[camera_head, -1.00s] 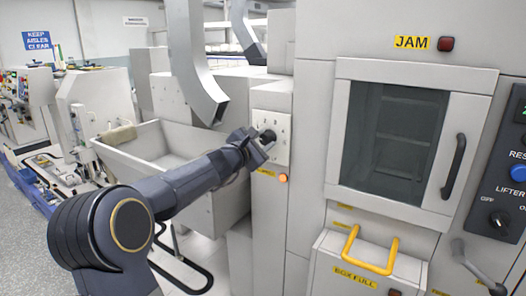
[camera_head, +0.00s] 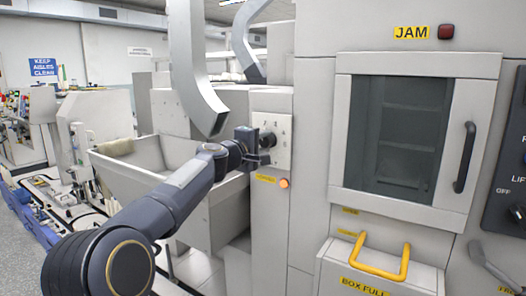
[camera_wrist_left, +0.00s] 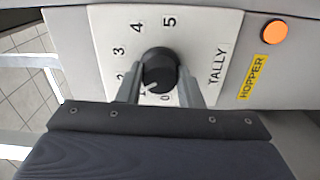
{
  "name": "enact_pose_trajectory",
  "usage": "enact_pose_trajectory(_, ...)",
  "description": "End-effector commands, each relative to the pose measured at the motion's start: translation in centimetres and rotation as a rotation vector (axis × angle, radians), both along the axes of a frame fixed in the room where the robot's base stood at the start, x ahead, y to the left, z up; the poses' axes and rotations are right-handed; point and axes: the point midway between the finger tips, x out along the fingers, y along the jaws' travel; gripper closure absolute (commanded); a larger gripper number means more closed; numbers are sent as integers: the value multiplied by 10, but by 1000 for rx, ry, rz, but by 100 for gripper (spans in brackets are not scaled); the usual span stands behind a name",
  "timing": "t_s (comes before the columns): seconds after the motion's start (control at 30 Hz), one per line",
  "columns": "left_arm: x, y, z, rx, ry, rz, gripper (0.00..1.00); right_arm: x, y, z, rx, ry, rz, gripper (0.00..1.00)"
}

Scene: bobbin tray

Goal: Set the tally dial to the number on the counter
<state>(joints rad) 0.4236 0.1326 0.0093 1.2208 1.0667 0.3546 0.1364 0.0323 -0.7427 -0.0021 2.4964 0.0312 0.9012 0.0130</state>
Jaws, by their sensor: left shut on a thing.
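The tally dial is a round black knob (camera_wrist_left: 158,66) with a white pointer mark, on a white plate (camera_wrist_left: 105,30) marked TALLY. In the left wrist view the numbers 0 to 5 run around it, and the pointer is toward the lower left, close to 1. My left gripper (camera_wrist_left: 160,88) is shut on the knob, one finger on each side. In the head view the gripper (camera_head: 262,145) is at the dial plate (camera_head: 284,130) on the machine's narrow front. I cannot make out a counter reading in either view. My right gripper is out of view.
An orange lamp (camera_head: 284,184) and HOPPER label (camera_head: 265,179) are below the dial. A grey hopper bin (camera_head: 140,163) lies left of it. To the right are a windowed door (camera_head: 400,130), a JAM lamp (camera_head: 446,32) and a yellow handle (camera_head: 382,268).

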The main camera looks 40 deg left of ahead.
Motion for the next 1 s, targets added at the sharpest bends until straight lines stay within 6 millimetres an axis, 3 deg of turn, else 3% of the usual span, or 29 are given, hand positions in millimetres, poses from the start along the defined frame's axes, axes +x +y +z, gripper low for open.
enact_pose_trajectory(0.4,1,-1,-2,165,21,-3,90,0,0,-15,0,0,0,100)
enact_pose_trajectory(0.9,1,-1,-2,181,24,-3,90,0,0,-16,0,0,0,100)
enact_pose_trajectory(0.93,1,-1,-2,180,24,-4,66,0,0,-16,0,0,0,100)
enact_pose_trajectory(1.0,1,-1,-2,181,24,-3,57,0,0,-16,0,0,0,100)
